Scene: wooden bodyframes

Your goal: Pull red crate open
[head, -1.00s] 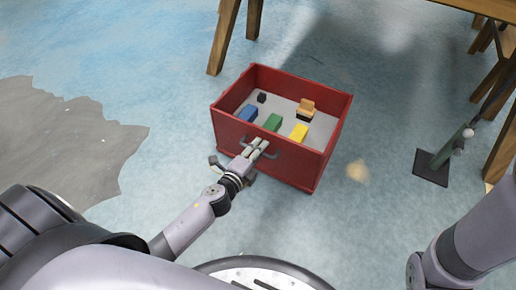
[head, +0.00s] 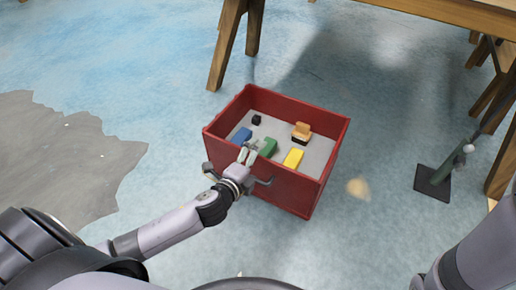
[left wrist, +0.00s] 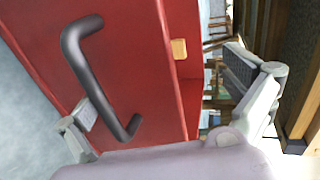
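The red crate (head: 286,187) stands open-topped on the floor, with several small coloured blocks inside. A dark bar handle (head: 263,182) is on its near face. In the head view my left gripper (head: 249,153) is at the crate's near wall, with its fingers reaching over the rim. In the left wrist view my left gripper (left wrist: 165,95) is open, its fingers wide apart. One finger is close to the dark handle (left wrist: 92,72) on the red face; contact cannot be told. The other finger is to the right, clear of the handle. My right gripper is out of view.
A wooden table (head: 440,12) with trestle legs stands behind and to the right. A dark stand with a green post (head: 432,183) is on the right. The floor left of the crate is clear, with a grey patch (head: 70,150).

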